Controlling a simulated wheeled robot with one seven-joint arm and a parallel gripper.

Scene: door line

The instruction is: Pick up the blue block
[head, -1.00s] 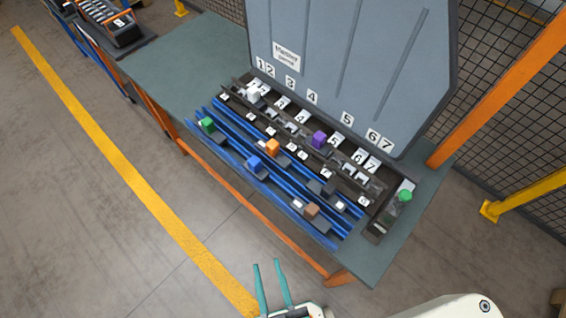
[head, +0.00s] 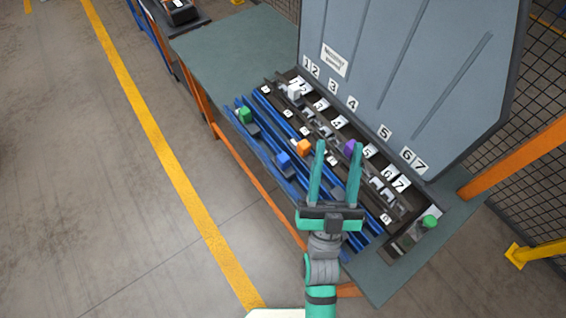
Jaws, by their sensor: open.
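The blue block (head: 283,159) sits on a dark carrier on the blue rails near the front of the table. My gripper (head: 340,147) is open, with two long teal fingers spread apart and nothing between them. In the picture it is to the right of the blue block and apart from it. The gripper and wrist hide part of the rails' right end. I cannot tell its exact height above the table.
A tall grey panel (head: 415,70) rises behind. Another green piece (head: 429,221) is in the right-hand tray. The table's left part (head: 235,50) is bare.

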